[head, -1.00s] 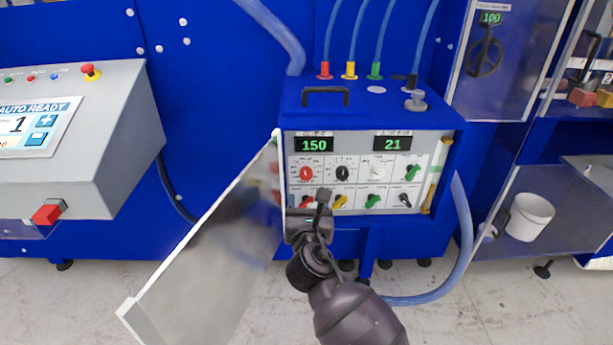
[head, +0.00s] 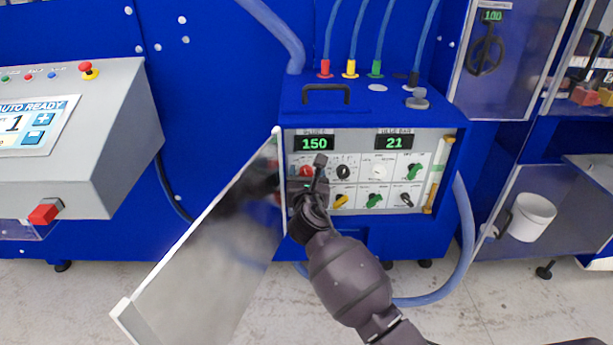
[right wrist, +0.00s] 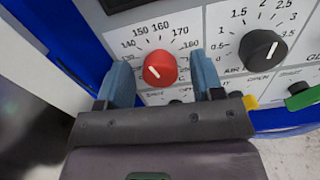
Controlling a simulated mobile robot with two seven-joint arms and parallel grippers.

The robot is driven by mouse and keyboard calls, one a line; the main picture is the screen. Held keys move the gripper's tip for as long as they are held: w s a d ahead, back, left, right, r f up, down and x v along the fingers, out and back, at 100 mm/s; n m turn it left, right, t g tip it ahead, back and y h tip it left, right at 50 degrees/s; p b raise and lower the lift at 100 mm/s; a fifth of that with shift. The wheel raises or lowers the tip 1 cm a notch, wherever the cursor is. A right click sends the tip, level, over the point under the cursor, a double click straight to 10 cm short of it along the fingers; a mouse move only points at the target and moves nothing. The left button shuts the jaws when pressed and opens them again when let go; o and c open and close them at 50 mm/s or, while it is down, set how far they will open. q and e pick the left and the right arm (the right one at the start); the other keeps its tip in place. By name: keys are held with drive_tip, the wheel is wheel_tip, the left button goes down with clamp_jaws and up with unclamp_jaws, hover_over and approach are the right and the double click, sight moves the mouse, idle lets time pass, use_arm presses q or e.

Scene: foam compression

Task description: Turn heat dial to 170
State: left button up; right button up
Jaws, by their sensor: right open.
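The red heat dial (right wrist: 160,68) has a white pointer mark and a printed scale with numbers such as 150, 160 and 170 around it. In the head view the dial (head: 306,171) is partly hidden by my right gripper (head: 312,180). The green display (head: 314,144) above it reads 150. In the right wrist view my right gripper (right wrist: 162,82) is open. Its blue-grey fingers stand on either side of the dial, with a gap showing at each side. My left gripper is not in view.
A black knob (right wrist: 263,50) sits right of the dial. The open panel door (head: 210,240) hangs just left of my right gripper. More knobs, including a green knob (head: 414,171), and a second display (head: 394,143) reading 21 are on the panel.

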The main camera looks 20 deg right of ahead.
drive_tip(key=shift+c, duration=1)
drive_tip(key=c, duration=0.7)
drive_tip(key=shift+m, duration=0.3)
